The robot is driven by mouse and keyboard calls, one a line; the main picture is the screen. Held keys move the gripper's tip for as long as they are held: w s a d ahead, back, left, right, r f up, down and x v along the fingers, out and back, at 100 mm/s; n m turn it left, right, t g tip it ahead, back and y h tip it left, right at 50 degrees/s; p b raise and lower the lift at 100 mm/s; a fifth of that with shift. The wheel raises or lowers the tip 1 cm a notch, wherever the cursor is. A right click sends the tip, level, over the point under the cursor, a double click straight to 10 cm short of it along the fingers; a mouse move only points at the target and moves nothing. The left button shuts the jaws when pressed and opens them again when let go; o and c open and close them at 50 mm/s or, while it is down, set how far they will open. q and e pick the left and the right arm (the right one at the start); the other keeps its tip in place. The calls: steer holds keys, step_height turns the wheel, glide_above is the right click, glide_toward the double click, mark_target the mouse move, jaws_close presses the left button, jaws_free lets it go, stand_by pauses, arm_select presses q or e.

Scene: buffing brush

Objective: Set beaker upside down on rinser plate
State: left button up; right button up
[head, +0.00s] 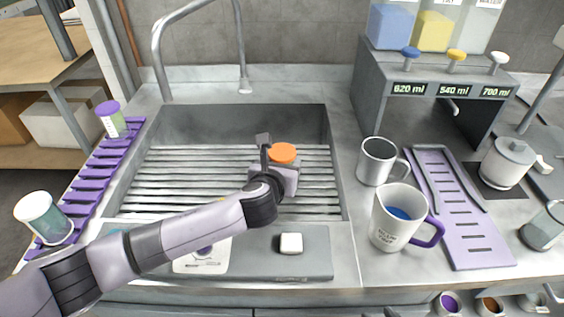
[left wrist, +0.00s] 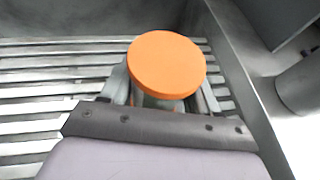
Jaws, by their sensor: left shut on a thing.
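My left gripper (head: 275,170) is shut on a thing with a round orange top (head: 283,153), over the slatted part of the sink. In the left wrist view, the orange disc (left wrist: 166,64) faces up between the fingers, and a greenish-grey body shows just below it. It looks like the beaker turned base up, but its lower part is hidden, so I cannot tell whether it touches the slats. A rinser plate cannot be told for certain; the metal slats (head: 180,180) lie beneath. My right gripper is not in view.
A tall faucet (head: 160,50) stands behind the sink. A metal mug (head: 377,160), a white mug (head: 388,240) and a purple tray (head: 470,235) stand at right. A white block (head: 291,243) lies in front.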

arm_select(q)
steer(key=shift+f, duration=0.1)
steer(key=o, duration=1.2)
steer(key=shift+v, duration=3.6)
